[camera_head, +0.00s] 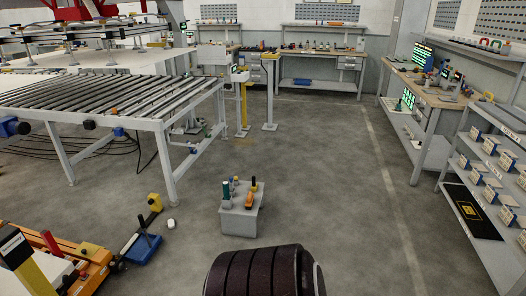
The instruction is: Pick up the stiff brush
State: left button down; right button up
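I cannot clearly make out a stiff brush in the head view. A grey box-shaped caddy (241,220) stands on the floor ahead, near the picture's middle. Several small tools stick up from its top: a green-handled one (226,194), an orange one (249,199) and a dark one with a yellow part (253,184). They are too small to tell whether one is the brush. Neither of my grippers is in view.
A roller conveyor table (112,101) stands at left. An orange low machine (84,266) and a blue block (142,249) lie at lower left. Shelves (480,180) and a workbench (431,91) line the right. Floor right of the caddy is clear. A dark ribbed cylinder fills the bottom middle.

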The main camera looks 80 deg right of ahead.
aim_at(250, 199)
jog(key=z, duration=2.65)
